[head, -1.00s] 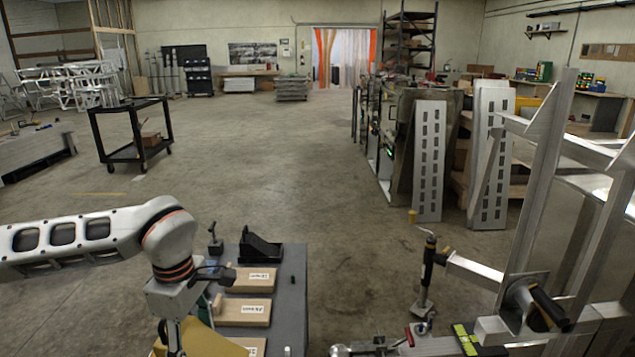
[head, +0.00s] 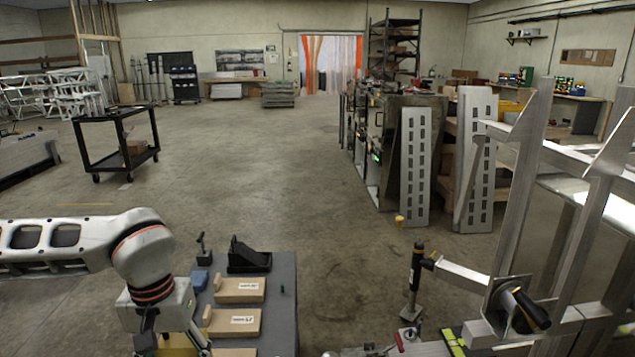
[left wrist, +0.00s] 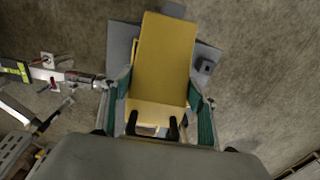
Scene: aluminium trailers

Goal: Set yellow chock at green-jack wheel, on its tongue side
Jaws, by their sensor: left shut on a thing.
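My left gripper (head: 172,335) is low at the left front in the head view, beside the grey table. It is shut on the yellow chock (head: 176,352), which is mostly cut off by the frame's bottom edge. In the left wrist view the chock (left wrist: 163,52) sits between the green-padded fingers (left wrist: 164,112), its broad yellow face to the camera. My right gripper is not in view.
An aluminium trailer frame (head: 510,200) fills the right. A black cart (head: 118,145) stands far left. Bare floor lies between table and trailer.

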